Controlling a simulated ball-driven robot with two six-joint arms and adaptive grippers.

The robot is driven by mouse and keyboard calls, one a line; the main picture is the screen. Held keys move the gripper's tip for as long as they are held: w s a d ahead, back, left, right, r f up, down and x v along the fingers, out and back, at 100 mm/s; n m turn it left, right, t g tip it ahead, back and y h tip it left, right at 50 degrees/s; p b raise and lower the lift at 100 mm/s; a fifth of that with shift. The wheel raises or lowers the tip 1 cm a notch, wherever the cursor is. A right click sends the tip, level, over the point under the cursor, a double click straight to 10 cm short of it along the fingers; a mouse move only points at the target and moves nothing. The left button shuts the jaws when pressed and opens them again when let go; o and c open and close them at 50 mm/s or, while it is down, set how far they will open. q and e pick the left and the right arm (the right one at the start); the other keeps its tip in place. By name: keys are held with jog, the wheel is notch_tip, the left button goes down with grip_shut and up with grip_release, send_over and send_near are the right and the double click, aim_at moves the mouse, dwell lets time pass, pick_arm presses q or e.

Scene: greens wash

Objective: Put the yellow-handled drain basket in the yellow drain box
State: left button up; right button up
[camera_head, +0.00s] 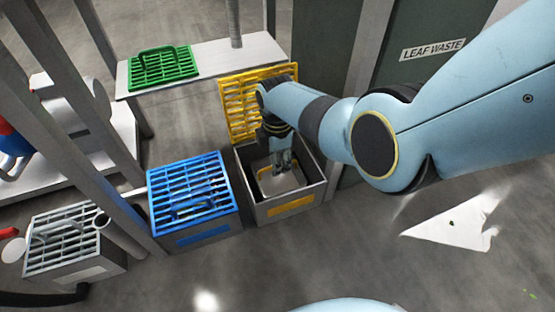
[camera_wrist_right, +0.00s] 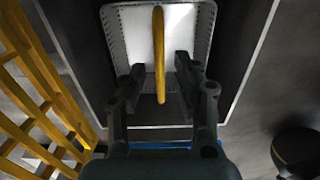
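The yellow drain box (camera_head: 291,207) is a grey open box with a yellow label on its front. The drain basket (camera_head: 293,181), pale and perforated, sits inside it, partly hidden by my right gripper (camera_head: 284,166). The wrist view shows the basket (camera_wrist_right: 204,47) between the dark walls of the box (camera_wrist_right: 66,40), with its yellow handle (camera_wrist_right: 158,55) upright. There, my right gripper (camera_wrist_right: 158,88) is open, with one finger on each side of the handle and a gap on both sides. My left gripper is out of view.
A yellow grate (camera_head: 237,104) stands tilted up behind the box; it shows at the left in the wrist view (camera_wrist_right: 38,125). A blue-grated box (camera_head: 190,190) stands close on the left, and a grey-grated box (camera_head: 62,240) farther left. A green grate (camera_head: 162,68) lies on a shelf.

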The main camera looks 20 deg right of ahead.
jog(key=shift+o, duration=0.4)
notch_tip(320, 180, up, 12)
dwell(0.4)
